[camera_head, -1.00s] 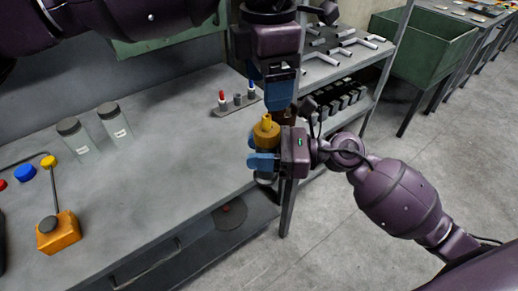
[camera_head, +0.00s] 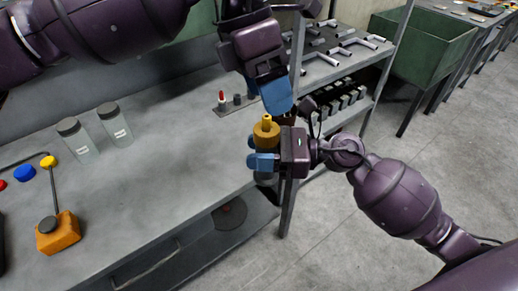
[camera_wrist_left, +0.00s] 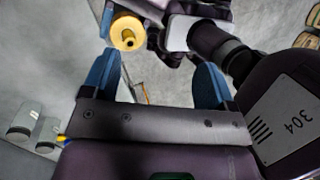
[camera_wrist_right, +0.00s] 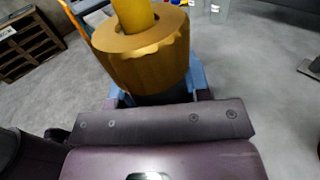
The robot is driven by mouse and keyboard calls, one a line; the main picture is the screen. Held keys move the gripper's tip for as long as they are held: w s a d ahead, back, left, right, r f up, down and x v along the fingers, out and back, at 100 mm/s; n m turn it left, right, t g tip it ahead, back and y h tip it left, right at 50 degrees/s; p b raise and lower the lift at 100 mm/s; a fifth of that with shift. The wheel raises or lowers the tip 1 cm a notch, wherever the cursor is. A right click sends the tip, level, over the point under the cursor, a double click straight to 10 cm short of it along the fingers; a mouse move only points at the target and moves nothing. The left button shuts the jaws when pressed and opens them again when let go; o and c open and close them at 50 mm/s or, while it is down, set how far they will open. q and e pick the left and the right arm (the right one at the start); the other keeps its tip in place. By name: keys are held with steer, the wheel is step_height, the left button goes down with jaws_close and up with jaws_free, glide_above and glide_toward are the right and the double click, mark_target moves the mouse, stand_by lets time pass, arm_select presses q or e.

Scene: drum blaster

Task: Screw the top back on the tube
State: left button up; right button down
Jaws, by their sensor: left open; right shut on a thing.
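The yellow-brown top (camera_head: 266,131) with its narrow nozzle sits at the upper end of the tube, whose grey lower part (camera_head: 265,179) shows below my right gripper. My right gripper (camera_head: 259,154) is shut on the tube just under the top and holds it upright beside the bench edge. The top (camera_wrist_right: 150,45) fills the upper middle of the right wrist view and hides most of the tube. I cannot tell how tightly it is seated. My left gripper (camera_head: 277,97) is open and tilted just above the top. In the left wrist view the top (camera_wrist_left: 128,33) lies beyond the left fingertip, not between the fingers.
Two clear jars with dark lids (camera_head: 115,125) stand on the bench (camera_head: 170,175). An orange block with a rod (camera_head: 58,232) is at the left. A small rack with a red-tipped piece (camera_head: 222,100) is behind my grippers. A metal shelf (camera_head: 335,70) stands at the right.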

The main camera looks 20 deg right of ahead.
steer(key=shift+r, duration=0.1)
arm_select(q)
steer(key=a+f+n+g+h, duration=0.45)
steer(key=a+n+h, duration=0.45)
steer(key=h, duration=0.6)
steer(key=s+a+f+m+t+y, duration=0.3)
steer(key=a+f+m+t, duration=0.2)
steer(key=f+m+t, duration=0.5)
steer(key=s+a+f+m+t+y, duration=0.35)
steer(key=f+m+t, duration=0.35)
steer(key=f, duration=0.4)
steer(key=s+a+f+m+t+y, duration=0.25)
steer(key=a+f+m+t, duration=0.35)
steer(key=f+m+t, duration=0.4)
steer(key=s+a+f+g+y, duration=0.2)
steer(key=a+y, duration=0.1)
steer(key=a, duration=0.2)
steer(key=s+a+f+g+y, duration=0.2)
steer(key=a+g, duration=0.1)
steer(key=a, duration=0.3)
steer(key=s+a+f+m+g+y, duration=0.1)
steer(key=s+a+f+g+y, duration=0.1)
steer(key=a, duration=0.4)
steer(key=shift+f+g+y, duration=0.5)
steer(key=shift+g+y, duration=0.25)
steer(key=shift+y, duration=0.05)
